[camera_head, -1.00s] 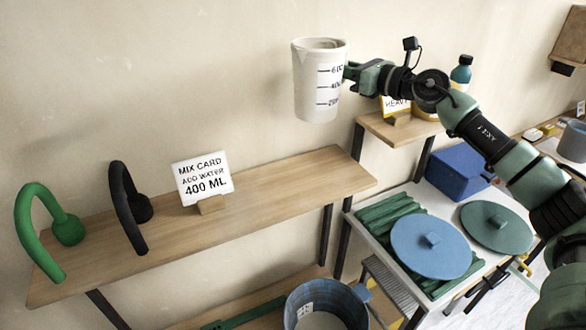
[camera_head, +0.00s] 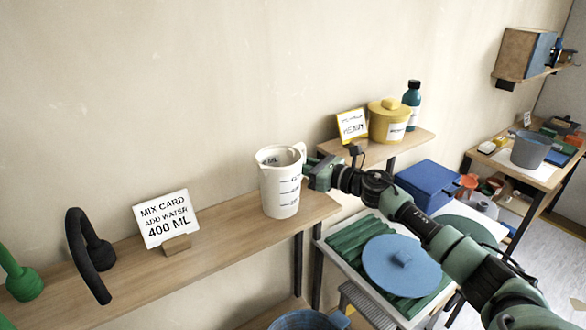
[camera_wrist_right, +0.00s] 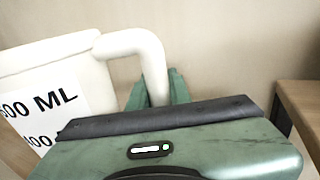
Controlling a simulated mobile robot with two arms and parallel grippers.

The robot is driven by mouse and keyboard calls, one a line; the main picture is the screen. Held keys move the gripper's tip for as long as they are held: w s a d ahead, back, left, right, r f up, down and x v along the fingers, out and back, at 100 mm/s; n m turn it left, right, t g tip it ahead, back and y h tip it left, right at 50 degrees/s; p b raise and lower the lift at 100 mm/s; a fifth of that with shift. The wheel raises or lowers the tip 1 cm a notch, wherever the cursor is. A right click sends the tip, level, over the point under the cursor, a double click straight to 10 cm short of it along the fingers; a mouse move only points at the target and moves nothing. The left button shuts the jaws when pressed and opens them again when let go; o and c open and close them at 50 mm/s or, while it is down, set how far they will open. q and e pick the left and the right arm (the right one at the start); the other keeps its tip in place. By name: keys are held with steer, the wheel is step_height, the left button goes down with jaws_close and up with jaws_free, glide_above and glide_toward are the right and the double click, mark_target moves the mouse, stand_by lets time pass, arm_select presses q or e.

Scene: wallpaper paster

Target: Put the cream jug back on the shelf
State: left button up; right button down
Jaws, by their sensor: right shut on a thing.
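The cream jug (camera_head: 281,185), with dark measuring marks on its side, is upright at the right end of the wooden shelf (camera_head: 240,224). Its base is at the board; I cannot tell whether it rests there or hangs just above. My right gripper (camera_head: 311,170) is shut on the jug's handle, from the jug's right side. The right wrist view shows the handle (camera_wrist_right: 150,50) running down between the green fingers (camera_wrist_right: 160,92), and part of the jug wall (camera_wrist_right: 50,85) with its printed label. My left gripper is not in view.
A mix card (camera_head: 163,218) reading 400 ML stands left of the jug, with bare board between. A small shelf (camera_head: 378,150) behind holds a yellow pot (camera_head: 389,120) and a bottle (camera_head: 411,105).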

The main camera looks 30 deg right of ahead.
steer(key=shift+w+f, duration=0.2)
steer(key=shift+f, duration=1.05)
steer(key=shift+s, duration=0.15)
steer(key=c, duration=1.7)
jaws_free()
steer(key=shift+f, duration=0.1)
steer(key=o, duration=0.4)
steer(key=b+v, duration=0.4)
steer(key=v, duration=0.6)
steer(key=shift+s+b, duration=0.25)
steer(key=shift+b, duration=0.05)
steer(key=shift+s+d, duration=0.35)
steer(key=shift+s, duration=0.25)
